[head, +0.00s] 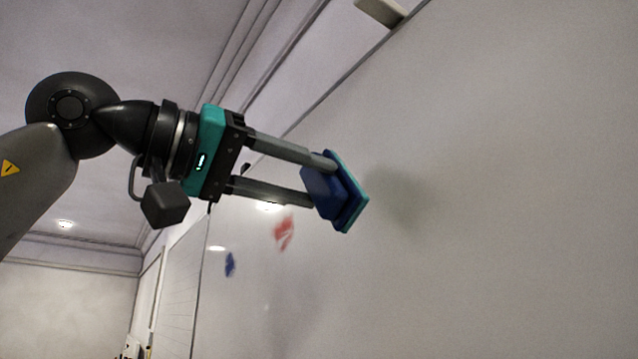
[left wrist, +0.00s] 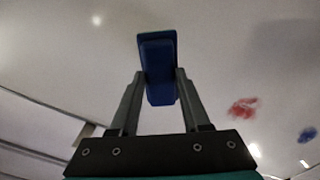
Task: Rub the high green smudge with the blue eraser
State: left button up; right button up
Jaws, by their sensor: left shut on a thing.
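My left gripper (head: 320,180) is shut on the blue eraser (head: 326,193), which has a teal layer on its board side. The eraser is held up in front of the large whiteboard (head: 520,200), and a gap seems to lie between them. In the left wrist view the eraser (left wrist: 158,60) stands between the two fingers. A faint dark, greenish-grey patch (head: 402,198) is on the board just right of the eraser; I cannot tell whether it is the green smudge or a shadow. It also seems to show in the left wrist view (left wrist: 280,45). My right gripper is out of view.
A red smudge (head: 284,232) and a smaller blue smudge (head: 230,264) are on the board, lower and left of the eraser. A pale block-like fixture (head: 382,10) is at the top, by the board's edge. The board to the right is bare.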

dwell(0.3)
pick_arm(q)
jog(key=shift+v, duration=1.65)
jog(key=shift+d, duration=0.1)
